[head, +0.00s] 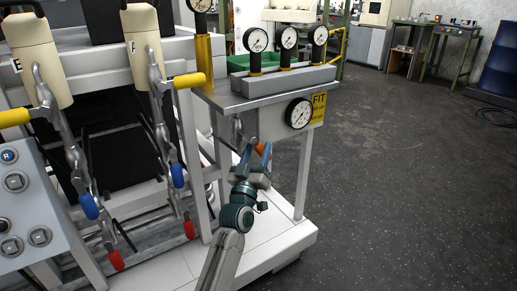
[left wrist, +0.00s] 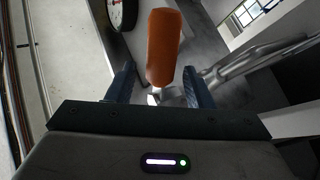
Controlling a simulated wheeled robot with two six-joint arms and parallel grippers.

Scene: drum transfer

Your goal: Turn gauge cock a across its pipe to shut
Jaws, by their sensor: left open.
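An orange cock handle (head: 260,148) sits under the gauge box, below and left of the front gauge; I take it for gauge cock a, but no letter on it is readable. My left gripper (head: 257,155) is open, with its blue fingers around the orange handle. In the left wrist view the orange handle (left wrist: 163,47) stands upright in the picture between the open fingers of the left gripper (left wrist: 160,86), with a gap on each side. The pipe behind the handle is mostly hidden. My right gripper is not in view.
The front gauge (head: 299,113) is just above the gripper, beside a yellow sign (head: 319,108). Three gauges stand on the bench top (head: 262,96). A white table leg (head: 303,175) is close to the right. Dark floor (head: 400,190) is clear.

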